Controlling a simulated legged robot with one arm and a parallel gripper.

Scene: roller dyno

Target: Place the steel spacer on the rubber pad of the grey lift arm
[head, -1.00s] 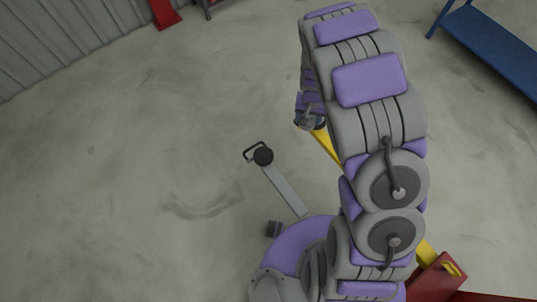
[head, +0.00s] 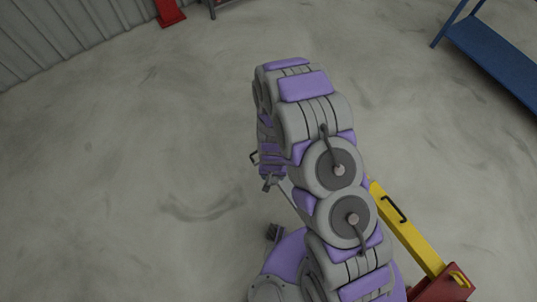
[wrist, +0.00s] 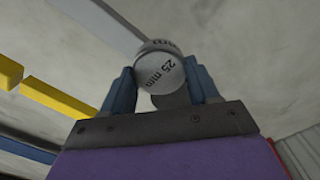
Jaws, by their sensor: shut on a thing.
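In the head view my gripper (head: 269,182) is small and partly hidden by my arm. A grey bar that looks like the lift arm (wrist: 105,15) runs behind the spacer in the wrist view. The rubber pad is hidden; I cannot tell its gap to the spacer.
A yellow lift arm (head: 410,228) with a black handle runs to a red base (head: 440,288) at lower right. A blue bench (head: 495,55) stands at upper right. A red object (head: 168,12) is by the wall. The concrete floor at left is clear.

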